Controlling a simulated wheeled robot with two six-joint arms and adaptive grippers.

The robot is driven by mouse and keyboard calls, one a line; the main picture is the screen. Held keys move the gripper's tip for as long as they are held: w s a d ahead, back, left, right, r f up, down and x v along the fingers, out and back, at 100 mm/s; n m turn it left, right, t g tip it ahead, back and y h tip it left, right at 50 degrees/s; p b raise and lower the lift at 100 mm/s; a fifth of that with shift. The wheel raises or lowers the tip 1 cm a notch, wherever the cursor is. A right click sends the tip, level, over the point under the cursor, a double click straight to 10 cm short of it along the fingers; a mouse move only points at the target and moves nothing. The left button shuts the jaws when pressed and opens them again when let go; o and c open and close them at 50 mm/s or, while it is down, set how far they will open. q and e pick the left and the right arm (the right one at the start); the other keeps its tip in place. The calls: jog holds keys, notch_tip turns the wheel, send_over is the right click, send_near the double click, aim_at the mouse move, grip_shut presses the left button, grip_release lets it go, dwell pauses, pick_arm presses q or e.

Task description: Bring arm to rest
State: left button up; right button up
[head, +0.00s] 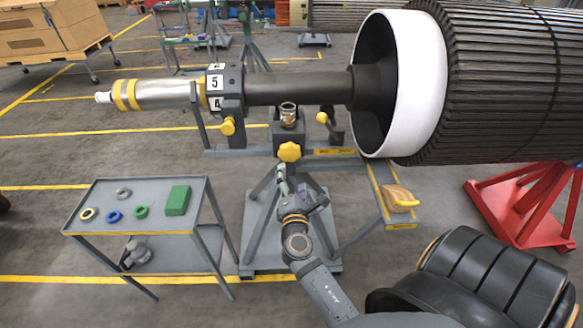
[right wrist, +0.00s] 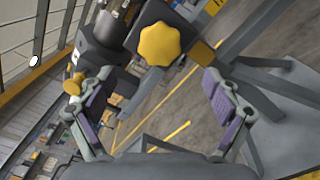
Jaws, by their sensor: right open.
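My right arm (head: 325,288) reaches up from the bottom centre of the head view. Its gripper (head: 294,187) is just below a yellow star-shaped knob (head: 289,152) on the grey rotor stand. In the right wrist view the gripper (right wrist: 157,85) is open, its two purple-padded fingers wide apart with nothing between them. The knob (right wrist: 159,45) shows beyond the fingertips, and I see no contact with it. My left gripper is not in view.
The rotor shaft (head: 300,88) and large ribbed rotor (head: 500,80) lie above the arm. A grey cart (head: 155,190) with rings and a green block (head: 177,200) stands left. A red stand (head: 525,205) is at right. Floor (head: 100,155) is open between cart and shaft.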

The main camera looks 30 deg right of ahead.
jog(key=shift+s+a, duration=0.1)
jog(key=shift+s, duration=0.15)
dwell(0.3)
jog(key=s+a+f+m+g+y, duration=0.1)
jog(key=s+f+m+g+y, duration=0.15)
jog(key=f, duration=0.85)
jog(key=s+a+f+m+g+y+p, duration=0.15)
jog(key=s+f, duration=0.25)
jog(key=f, duration=0.7)
jog(key=s+a+f+m+g+y, duration=0.2)
jog(key=s+f+g, duration=0.1)
jog(key=f, duration=0.8)
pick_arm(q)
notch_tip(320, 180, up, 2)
pick_arm(e)
jog(key=s+f+m+g+y, duration=0.1)
jog(key=s+f+m, duration=0.3)
jog(key=s, duration=0.5)
jog(key=s+d+f+m+g+y, duration=0.1)
jog(key=s+f+m+g, duration=0.2)
jog(key=s+f, duration=0.4)
jog(key=s+f+m+g, duration=0.3)
jog(key=s+f+m, duration=0.2)
jog(key=s, duration=0.8)
jog(key=shift+s+d+f+y, duration=0.2)
jog(key=shift+d+f+y, duration=0.2)
jog(key=shift+f, duration=0.25)
